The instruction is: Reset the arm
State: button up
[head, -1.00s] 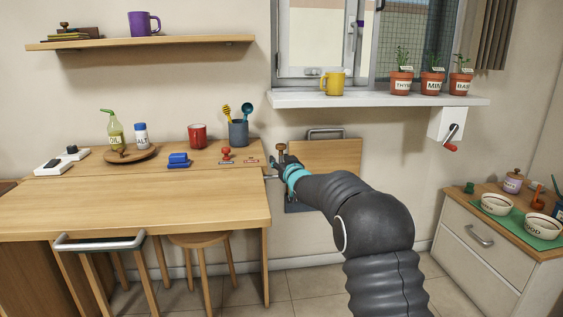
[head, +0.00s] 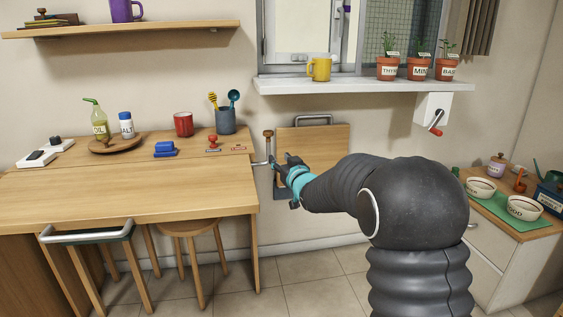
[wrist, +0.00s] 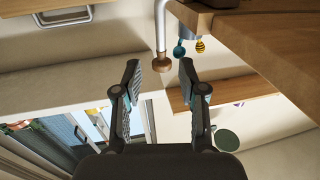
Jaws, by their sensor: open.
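My gripper (head: 282,166) is open and empty, in front of the wall just right of the table. Its two fingers (wrist: 160,80) stand apart in the wrist view. A metal rod with a brown wooden knob (head: 268,134) stands at the table's right end, a little left of my gripper. In the wrist view the knob (wrist: 162,65) is ahead of the fingertips, and the fingers are not closed on it. The wooden lid (head: 325,150) with a metal handle (head: 313,119) stands upright against the wall behind my gripper.
The wooden table (head: 120,195) is left of my gripper, with a red cup (head: 183,124) and utensil pot (head: 225,121) at its back. A windowsill (head: 350,86) with pots and a crank (head: 435,130) are above. A drawer cabinet (head: 490,255) is at the right.

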jog(key=shift+s, duration=0.1)
dwell(0.3)
jog(key=s+d+f+m+g+h, duration=0.1)
jog(key=s+d+f+g+h, duration=0.1)
jog(key=f, duration=0.4)
jog(key=s+d+f+g+h, duration=0.2)
jog(key=d+f, duration=0.1)
jog(key=f, duration=0.3)
jog(key=s+d+f+g+h, duration=0.2)
jog(key=s+d+f+g, duration=0.1)
jog(key=s, duration=0.4)
jog(key=s+d+r+m+g, duration=0.1)
jog(key=s+d+r, duration=0.1)
jog(key=s, duration=1.1)
jog(key=s+d+r+m+g, duration=0.1)
jog(key=s+d+r, duration=0.2)
jog(key=s, duration=1)
jog(key=s+d+r+m+g+h, duration=0.1)
jog(key=s+d+r+g, duration=0.1)
jog(key=s, duration=1.1)
jog(key=shift+d+r+m, duration=0.3)
jog(key=shift+d+r, duration=0.35)
jog(key=shift+d, duration=0.2)
jog(key=shift+a, duration=0.1)
